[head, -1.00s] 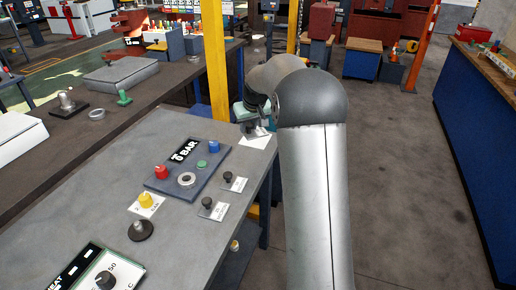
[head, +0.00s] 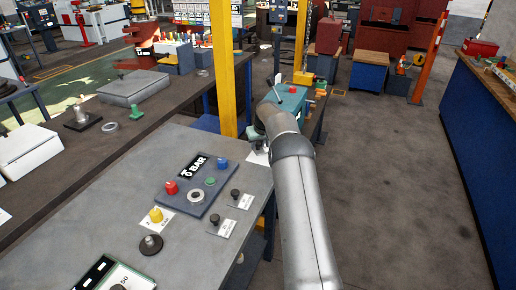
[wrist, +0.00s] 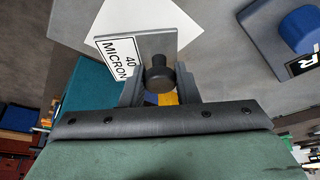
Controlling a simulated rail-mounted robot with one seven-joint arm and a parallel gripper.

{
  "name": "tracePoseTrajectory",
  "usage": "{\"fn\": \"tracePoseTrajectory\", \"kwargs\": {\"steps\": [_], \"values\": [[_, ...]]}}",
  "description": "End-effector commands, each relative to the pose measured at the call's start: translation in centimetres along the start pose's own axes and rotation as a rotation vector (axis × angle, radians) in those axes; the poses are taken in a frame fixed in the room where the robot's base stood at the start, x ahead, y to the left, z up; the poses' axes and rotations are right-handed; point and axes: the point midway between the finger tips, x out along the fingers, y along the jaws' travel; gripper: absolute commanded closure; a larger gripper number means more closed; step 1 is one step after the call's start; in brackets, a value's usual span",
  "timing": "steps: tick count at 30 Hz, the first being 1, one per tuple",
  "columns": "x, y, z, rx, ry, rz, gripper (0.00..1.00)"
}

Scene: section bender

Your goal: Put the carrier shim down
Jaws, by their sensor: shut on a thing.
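The carrier shim (wrist: 162,45) is a small grey plate with a black knob and a label reading 40 MICRON, seen in the wrist view. My gripper (wrist: 160,85) is shut on its knob, with one finger on each side. The plate overlaps a white card (wrist: 185,18) on the grey table in that view; I cannot tell whether it touches it. In the head view the white card (head: 258,157) lies at the table's far right corner, and my arm hides the shim and most of the gripper.
A dark panel (head: 190,203) with red and blue knobs stands left of the card. Two small black-knobbed pieces (head: 214,219) (head: 235,194) sit on white cards nearer me. A teal machine (head: 290,104) stands beyond my arm, and a yellow post (head: 222,70) rises behind the table.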

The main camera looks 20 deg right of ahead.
Motion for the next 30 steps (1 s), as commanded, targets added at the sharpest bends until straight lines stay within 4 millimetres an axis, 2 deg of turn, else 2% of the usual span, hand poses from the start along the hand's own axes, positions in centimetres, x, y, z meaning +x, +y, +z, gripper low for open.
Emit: {"fn": "tracePoseTrajectory", "kwargs": {"steps": [6, 17, 18, 20, 30], "values": [[2.6, 0.0, 1.1, 0.0, -0.001, 0.0, 1.0], [3.2, 0.0, 1.3, 0.0, 0.0, 0.0, 1.0], [3.2, 0.0, 1.3, 0.0, 0.0, 0.0, 0.66], [3.1, 0.0, 1.3, 0.0, 0.0, 0.0, 0.5], [2.8, 0.0, 1.1, 0.0, 0.0, 0.0, 0.5]]}}
